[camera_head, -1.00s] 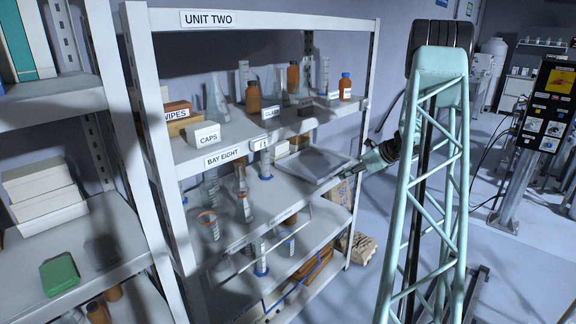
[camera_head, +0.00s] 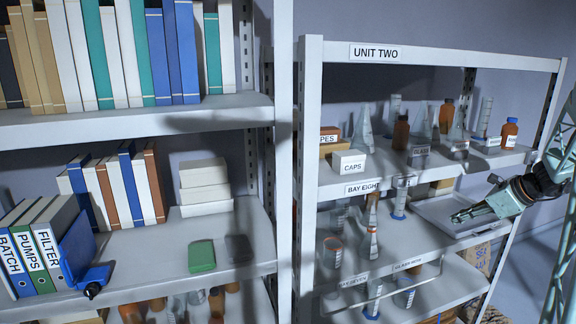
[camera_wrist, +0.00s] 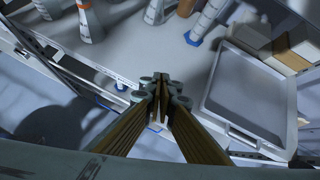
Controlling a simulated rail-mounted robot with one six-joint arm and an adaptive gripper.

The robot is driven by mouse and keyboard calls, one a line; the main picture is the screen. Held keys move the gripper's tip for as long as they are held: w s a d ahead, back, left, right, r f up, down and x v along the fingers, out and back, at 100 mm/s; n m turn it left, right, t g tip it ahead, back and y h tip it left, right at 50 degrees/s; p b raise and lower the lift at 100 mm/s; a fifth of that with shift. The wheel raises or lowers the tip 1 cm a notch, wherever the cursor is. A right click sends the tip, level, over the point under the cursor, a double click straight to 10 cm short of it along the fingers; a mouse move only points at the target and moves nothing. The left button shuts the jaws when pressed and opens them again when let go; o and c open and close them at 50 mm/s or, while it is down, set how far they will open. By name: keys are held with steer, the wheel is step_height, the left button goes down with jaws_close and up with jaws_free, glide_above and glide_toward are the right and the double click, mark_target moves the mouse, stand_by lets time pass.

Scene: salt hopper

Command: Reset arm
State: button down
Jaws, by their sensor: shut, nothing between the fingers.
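My gripper (camera_head: 462,217) is at the right in the head view, in front of the middle shelf of the unit labelled UNIT TWO (camera_head: 376,52). It reaches leftward over the edge of a shallow grey tray (camera_head: 440,205). In the wrist view my gripper (camera_wrist: 163,90) points down at the shelf's front edge, its fingertips together with nothing held. The tray (camera_wrist: 250,140) lies to its right in that view. My arm's lattice link shows at the right edge of the head view.
Measuring cylinders (camera_head: 400,197), flasks (camera_head: 362,130) and amber bottles (camera_head: 401,132) crowd UNIT TWO's shelves. A CAPS box (camera_head: 348,163) stands on the upper shelf. The left unit holds books, binders (camera_head: 40,250), white boxes (camera_head: 205,180) and a green case (camera_head: 201,256).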

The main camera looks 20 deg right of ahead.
steer(key=w+a+r+n+g+y, duration=0.1)
steer(key=a+r+n, duration=0.3)
steer(key=a, duration=0.8)
steer(key=a+r+n+g, duration=0.1)
steer(key=a+r+n, duration=0.3)
steer(key=a, duration=0.7)
steer(key=s+a+r+n+g+b, duration=0.1)
steer(key=s+a+r+n, duration=0.25)
steer(key=a, duration=0.75)
steer(key=s+a+r+n+g, duration=0.15)
steer(key=s+a+r, duration=0.3)
steer(key=a, duration=0.55)
steer(key=s+a+r+n+g+h, duration=0.1)
steer(key=s+a+r+n, duration=0.3)
steer(key=s+a+n, duration=0.7)
steer(key=s+a+n+h, duration=0.1)
steer(key=s+a+n, duration=0.2)
steer(key=s, duration=0.8)
steer(key=s+a+r+n+t+h+p, duration=0.1)
steer(key=s+a+n, duration=0.3)
steer(key=s, duration=0.7)
steer(key=shift+a+p, duration=0.3)
steer(key=shift+a, duration=0.3)
steer(key=shift+w, duration=0.1)
